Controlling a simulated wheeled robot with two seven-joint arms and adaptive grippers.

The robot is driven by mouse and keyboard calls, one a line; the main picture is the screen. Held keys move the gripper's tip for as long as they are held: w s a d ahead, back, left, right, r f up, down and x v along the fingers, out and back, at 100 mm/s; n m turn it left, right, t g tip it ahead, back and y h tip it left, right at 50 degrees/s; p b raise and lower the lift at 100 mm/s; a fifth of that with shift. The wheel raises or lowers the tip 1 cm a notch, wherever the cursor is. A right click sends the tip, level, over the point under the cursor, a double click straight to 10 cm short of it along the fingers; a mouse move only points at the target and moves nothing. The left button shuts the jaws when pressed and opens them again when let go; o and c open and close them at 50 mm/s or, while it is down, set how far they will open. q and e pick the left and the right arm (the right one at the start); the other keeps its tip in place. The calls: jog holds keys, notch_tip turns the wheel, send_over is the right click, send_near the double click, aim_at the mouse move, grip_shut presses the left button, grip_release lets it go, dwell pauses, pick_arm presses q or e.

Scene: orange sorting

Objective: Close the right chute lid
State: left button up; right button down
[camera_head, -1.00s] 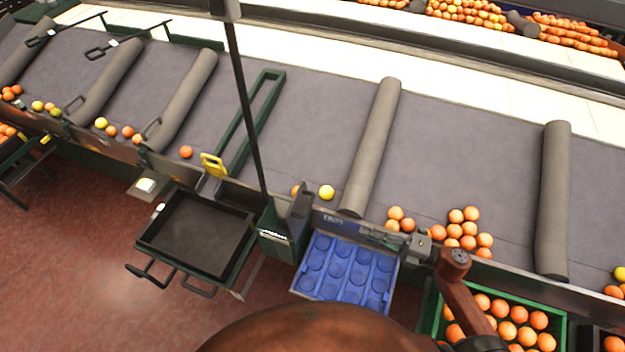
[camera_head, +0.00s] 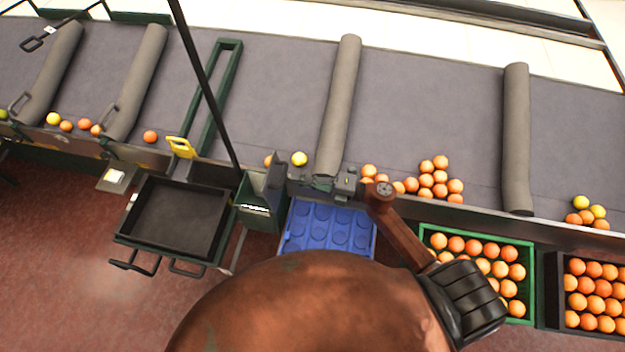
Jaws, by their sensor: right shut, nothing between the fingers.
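A dark grey flap (camera_head: 275,172), which looks like the chute lid, stands raised at the right side of a dark green chute box (camera_head: 257,212) on the belt's near edge. The box's mouth shows open. My right gripper (camera_head: 314,183) reaches in from the right along the belt edge, above the blue tray. It is shut and empty, small and partly blended with the rail. Its tips point left at the flap's right side, with a small gap seeming to remain. My left gripper is out of view.
A blue tray (camera_head: 330,226) lies below the gripper. A black tray (camera_head: 180,222) is left of the chute box. A yellow handle (camera_head: 180,147) and a thin dark pole (camera_head: 205,85) are nearby. Oranges (camera_head: 435,178) rest on the belt; a green crate (camera_head: 530,270) stands right.

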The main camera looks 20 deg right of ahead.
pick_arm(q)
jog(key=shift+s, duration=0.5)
pick_arm(e)
jog(key=shift+w+a, duration=0.25)
jog(key=shift+a, duration=0.15)
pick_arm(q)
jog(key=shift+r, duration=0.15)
